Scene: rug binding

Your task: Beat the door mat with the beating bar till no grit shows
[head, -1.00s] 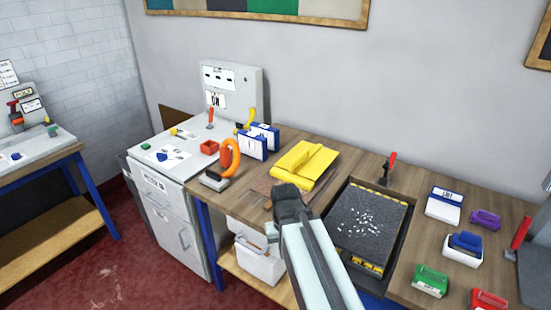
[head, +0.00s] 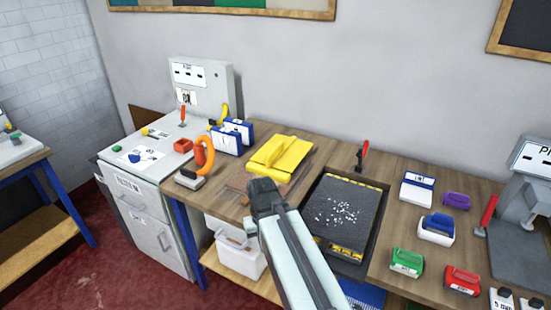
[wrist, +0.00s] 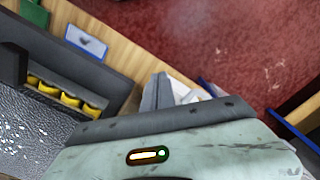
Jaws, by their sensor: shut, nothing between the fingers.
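The door mat (head: 345,208) is a dark grey pad lying in a black tray on the bench, with a patch of white grit on its middle. The mat and some grit also show at the left of the wrist view (wrist: 25,135). My gripper (head: 262,190) is shut and empty, left of the tray and above the bench's front part. In the wrist view its fingers (wrist: 157,92) point over the bench's front edge. I cannot tell for sure which tool is the beating bar; a red-handled piece (head: 362,155) stands behind the tray.
A folded yellow cloth (head: 280,155) and an orange-handled tool (head: 203,155) lie to the left. A white bin (head: 238,260) sits on the lower shelf.

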